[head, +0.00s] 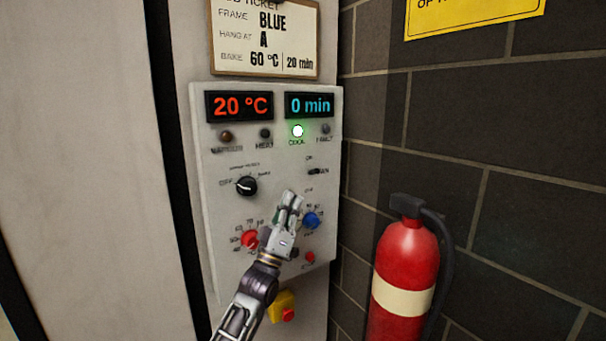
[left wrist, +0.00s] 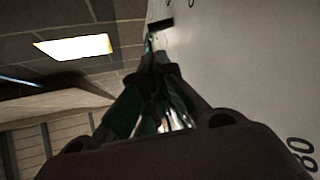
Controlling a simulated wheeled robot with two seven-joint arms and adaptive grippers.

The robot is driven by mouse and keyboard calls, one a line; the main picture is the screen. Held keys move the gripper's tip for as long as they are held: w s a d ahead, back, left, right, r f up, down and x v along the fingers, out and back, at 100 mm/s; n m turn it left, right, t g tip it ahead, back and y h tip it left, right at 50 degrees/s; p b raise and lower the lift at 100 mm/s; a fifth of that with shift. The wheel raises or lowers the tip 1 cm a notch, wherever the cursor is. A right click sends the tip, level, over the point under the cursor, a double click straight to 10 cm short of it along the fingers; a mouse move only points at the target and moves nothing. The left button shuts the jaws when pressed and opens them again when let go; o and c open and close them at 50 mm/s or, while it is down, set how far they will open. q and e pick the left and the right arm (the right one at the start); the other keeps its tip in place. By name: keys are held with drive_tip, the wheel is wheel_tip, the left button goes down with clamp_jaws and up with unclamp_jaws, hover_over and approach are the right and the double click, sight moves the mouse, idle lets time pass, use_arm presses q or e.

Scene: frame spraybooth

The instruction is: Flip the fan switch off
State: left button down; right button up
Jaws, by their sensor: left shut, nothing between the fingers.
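The fan switch (head: 317,171) is a small black toggle at the right of the light grey control panel (head: 215,180), with a partly readable label beside it. My left gripper (head: 293,197) is shut and empty, in front of the panel, below and left of the switch. In the left wrist view the shut fingers (left wrist: 160,65) point along the panel face. A dark block (left wrist: 160,26) stands out from the panel beyond the fingertips; I cannot tell for sure that it is the switch. My right gripper is not in view.
Close to the gripper are a blue knob (head: 311,220), a red knob (head: 250,239) and a black selector knob (head: 246,186). The displays (head: 240,106) read 20 °C and 0 min; the green COOL lamp (head: 298,131) is lit. A fire extinguisher (head: 407,265) stands right.

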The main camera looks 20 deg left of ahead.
sight(304, 172)
use_arm(q)
drive_tip(key=shift+p+x, duration=0.55)
drive_tip(key=shift+x, duration=3.8)
drive_tip(key=shift+w+d+r+p, duration=0.1)
drive_tip(key=shift+w+r+p, duration=0.3)
drive_tip(key=shift+w, duration=0.1)
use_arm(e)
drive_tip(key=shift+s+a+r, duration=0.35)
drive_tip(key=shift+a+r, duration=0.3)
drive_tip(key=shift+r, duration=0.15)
use_arm(q)
drive_tip(key=shift+m+h, duration=0.4)
drive_tip(key=shift+h, duration=0.1)
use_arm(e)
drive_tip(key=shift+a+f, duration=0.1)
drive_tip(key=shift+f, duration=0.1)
use_arm(q)
drive_tip(key=shift+f+m+b, duration=0.1)
drive_tip(key=shift+m+b, duration=0.3)
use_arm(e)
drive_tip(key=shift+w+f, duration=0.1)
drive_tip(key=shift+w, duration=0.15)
use_arm(q)
drive_tip(key=shift+s+d+f+m+h+b, duration=0.1)
drive_tip(key=shift+m+h+b, duration=0.2)
drive_tip(key=shift+m+h, duration=0.95)
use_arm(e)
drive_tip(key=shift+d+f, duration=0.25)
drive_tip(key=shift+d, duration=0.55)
